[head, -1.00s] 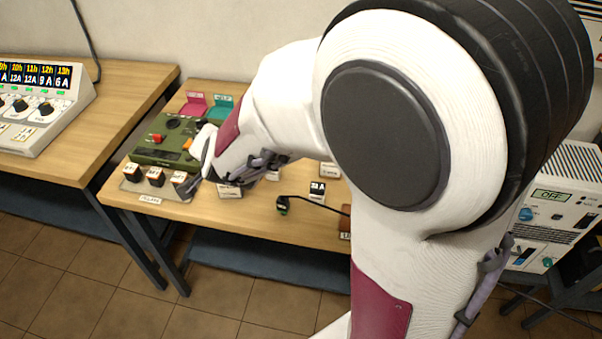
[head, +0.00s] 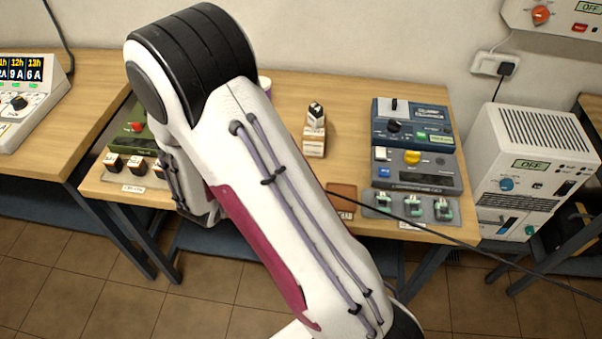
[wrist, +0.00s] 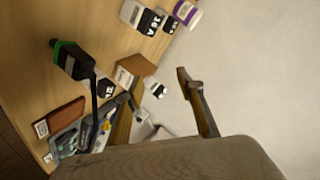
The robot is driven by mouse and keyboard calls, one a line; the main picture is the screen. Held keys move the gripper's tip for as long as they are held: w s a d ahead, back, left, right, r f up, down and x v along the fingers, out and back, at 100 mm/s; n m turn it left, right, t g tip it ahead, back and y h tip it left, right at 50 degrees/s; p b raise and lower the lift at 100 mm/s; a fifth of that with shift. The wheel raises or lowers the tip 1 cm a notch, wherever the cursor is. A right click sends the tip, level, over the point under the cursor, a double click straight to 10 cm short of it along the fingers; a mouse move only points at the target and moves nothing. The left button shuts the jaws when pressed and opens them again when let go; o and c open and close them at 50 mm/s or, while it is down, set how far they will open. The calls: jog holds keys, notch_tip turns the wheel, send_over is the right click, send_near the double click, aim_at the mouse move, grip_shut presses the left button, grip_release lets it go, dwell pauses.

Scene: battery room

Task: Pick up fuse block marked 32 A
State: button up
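No label clearly reading 32 A can be made out now. In the head view a small block with a black, white-marked face (head: 315,113) stands on a box (head: 314,142) at the table's middle; its marking is too small to read. In the wrist view a white block with a black label (wrist: 147,22) lies near the top, the label possibly 16 A; another dark-labelled block (wrist: 171,24) is beside it. A small black-and-white block (wrist: 156,89) shows at the brown box (wrist: 136,66). My gripper (wrist: 155,88) has its fingers apart, nothing held between them. My arm hides it in the head view.
Blue devices (head: 412,125), a grey tray of green-topped parts (head: 375,207) and a brown pad (head: 341,194) are at the right. A green device (head: 132,137) is at the left. A purple-rimmed cup (head: 265,84) stands behind.

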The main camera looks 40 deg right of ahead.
jog(key=s+f+n+h, duration=0.1)
jog(key=s+f+n, duration=0.1)
jog(key=s, duration=0.2)
jog(key=s+a+f+n+h, duration=0.1)
jog(key=s+f+n, duration=0.1)
jog(key=s+f, duration=0.1)
jog(key=s+f+n+t+h, duration=0.1)
jog(key=s+f+n+h, duration=0.1)
jog(key=s, duration=0.3)
jog(key=shift+a+f+n, duration=0.2)
jog(key=shift+f+n, duration=0.1)
jog(key=shift+n, duration=0.3)
jog(key=shift+s+a+f+n+t, duration=0.35)
jog(key=shift+s+n+t, duration=0.15)
jog(key=shift+n, duration=0.3)
jog(key=shift+w+d, duration=0.1)
jog(key=shift+d, duration=0.05)
jog(key=shift+x, duration=3.25)
jog(key=shift+w+d+f, duration=0.1)
jog(key=shift+w+f, duration=0.05)
jog(key=shift+f+x, duration=0.15)
jog(key=shift+x, duration=0.5)
jog(key=shift+f+x, duration=0.15)
jog(key=shift+x, duration=1.65)
